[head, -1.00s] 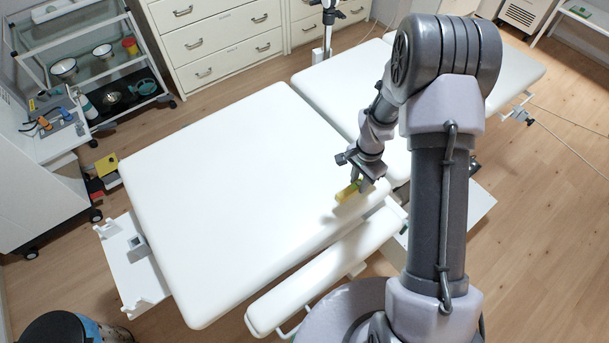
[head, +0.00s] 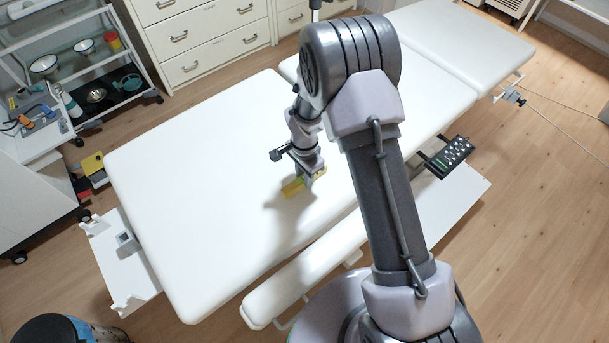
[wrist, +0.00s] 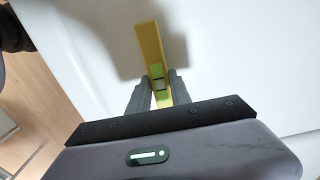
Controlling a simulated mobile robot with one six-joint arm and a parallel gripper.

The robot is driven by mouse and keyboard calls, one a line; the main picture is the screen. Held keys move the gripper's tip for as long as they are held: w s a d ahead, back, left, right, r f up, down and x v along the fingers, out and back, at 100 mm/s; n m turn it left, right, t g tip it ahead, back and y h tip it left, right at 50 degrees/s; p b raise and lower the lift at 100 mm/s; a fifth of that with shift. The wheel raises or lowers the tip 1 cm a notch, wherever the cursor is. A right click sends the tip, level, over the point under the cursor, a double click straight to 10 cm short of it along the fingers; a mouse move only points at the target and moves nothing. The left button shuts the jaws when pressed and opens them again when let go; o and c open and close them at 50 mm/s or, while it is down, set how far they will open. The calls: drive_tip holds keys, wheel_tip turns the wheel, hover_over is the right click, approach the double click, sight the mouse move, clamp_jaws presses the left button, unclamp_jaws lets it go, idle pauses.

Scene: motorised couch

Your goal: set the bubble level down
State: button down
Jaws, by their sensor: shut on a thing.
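The bubble level is a yellow bar with a green vial; in the head view its yellow end (head: 292,188) shows below my gripper (head: 308,180). In the wrist view the bubble level (wrist: 150,45) points away from me, held between the two dark fingers of my gripper (wrist: 158,90). My gripper is shut on it. It is over the white couch top (head: 200,170), near the long edge on my side. A shadow falls on the padding beside it; I cannot tell whether the level touches the surface.
A narrow white armrest pad (head: 300,270) runs along the couch's near side. A black hand control (head: 447,155) with buttons hangs at the couch's right side. A trolley with bowls (head: 85,75) stands at the far left. The couch top's left part is bare.

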drive_tip(key=c, duration=1.2)
unclamp_jaws()
drive_tip(key=shift+f, duration=0.1)
drive_tip(key=shift+o, duration=0.2)
wheel_tip(320, 180, up, 26)
drive_tip(key=s+d+n+t+p, duration=0.2)
drive_tip(key=s+p, duration=0.1)
drive_tip(key=p, duration=0.1)
drive_tip(key=s+d+r+n+t+y, duration=0.1)
drive_tip(key=s+r+n+t, duration=0.1)
drive_tip(key=s+r, duration=0.5)
drive_tip(key=s+d+r+n+t+y, duration=0.1)
drive_tip(key=s+d+r+n, duration=0.1)
drive_tip(key=s+r, duration=0.5)
drive_tip(key=s, duration=0.5)
drive_tip(key=shift+s+d+r+n+t, duration=0.25)
drive_tip(key=shift+s+d+n+t, duration=0.05)
drive_tip(key=shift+s+n+t, duration=0.1)
